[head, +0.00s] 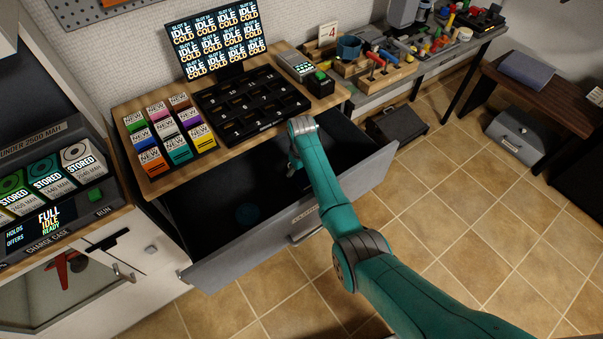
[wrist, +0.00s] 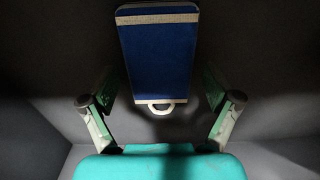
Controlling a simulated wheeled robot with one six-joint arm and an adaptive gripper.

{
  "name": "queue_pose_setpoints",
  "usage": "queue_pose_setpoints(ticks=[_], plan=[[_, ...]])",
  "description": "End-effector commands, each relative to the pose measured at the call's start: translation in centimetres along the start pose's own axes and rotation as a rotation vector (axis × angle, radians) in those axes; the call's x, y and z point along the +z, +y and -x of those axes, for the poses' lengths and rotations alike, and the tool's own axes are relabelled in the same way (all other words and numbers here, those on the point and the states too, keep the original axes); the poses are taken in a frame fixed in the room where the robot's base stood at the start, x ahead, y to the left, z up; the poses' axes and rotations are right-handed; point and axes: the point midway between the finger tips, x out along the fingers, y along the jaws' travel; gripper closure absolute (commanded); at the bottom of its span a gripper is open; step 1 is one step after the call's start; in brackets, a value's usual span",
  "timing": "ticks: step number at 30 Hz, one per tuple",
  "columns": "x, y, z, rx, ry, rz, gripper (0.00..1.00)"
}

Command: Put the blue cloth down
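In the wrist view a flat dark blue piece, apparently the blue cloth (wrist: 157,62), has a pale band across its top and a pale loop at its near end. It lies between the fingers of my gripper (wrist: 158,85), which are spread wide with dark gaps on both sides of it. No finger visibly touches it. In the head view my gripper (head: 293,167) reaches down into the open grey drawer (head: 340,207). I cannot make out the cloth there; my arm and the drawer's shadow obscure that part.
Above stand a tray of coloured boxes (head: 168,130), a black slotted tray (head: 250,105) and a screen (head: 215,40). A blue-grey folded item (head: 527,70) lies on the right-hand table. Tiled floor is open in front.

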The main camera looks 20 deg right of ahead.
Motion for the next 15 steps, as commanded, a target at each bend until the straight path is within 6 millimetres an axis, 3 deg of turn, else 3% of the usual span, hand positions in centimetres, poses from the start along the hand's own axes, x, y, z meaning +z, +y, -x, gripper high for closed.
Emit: queue_pose_setpoints(ticks=[10, 15], plan=[[0.0, 0.0, 0.2, 0.000, 0.001, 0.000, 0.07], [-0.1, 0.0, 2.0, 0.001, 0.003, 0.000, 0.07]])
